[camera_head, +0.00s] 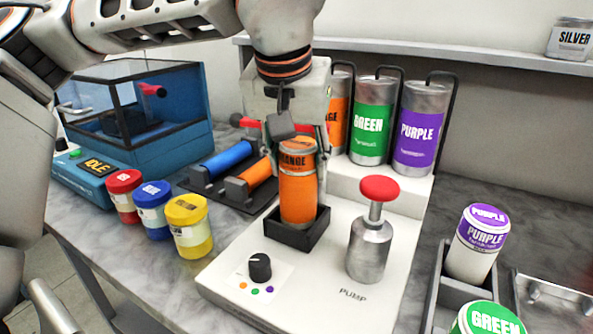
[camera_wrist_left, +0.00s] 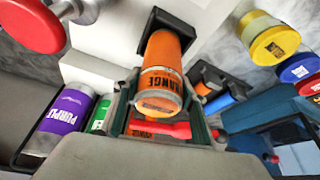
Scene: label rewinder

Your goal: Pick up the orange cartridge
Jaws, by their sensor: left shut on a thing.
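The orange cartridge (camera_head: 298,196) stands upright in a black square holder (camera_head: 297,235) on the white pump station. My left gripper (camera_head: 300,150) comes down from above and is shut on the upper part of the cartridge. In the left wrist view the cartridge (camera_wrist_left: 162,65) lies between the two fingers (camera_wrist_left: 163,112), with its lower end in the holder (camera_wrist_left: 168,20). My right gripper is not in view.
A red-topped pump (camera_head: 371,240) stands close to the right of the cartridge. Green (camera_head: 372,118) and purple (camera_head: 418,128) canisters stand behind. Red, blue and yellow (camera_head: 188,225) jars stand at left, before a blue machine (camera_head: 150,120). A purple-labelled jar (camera_head: 478,243) is at right.

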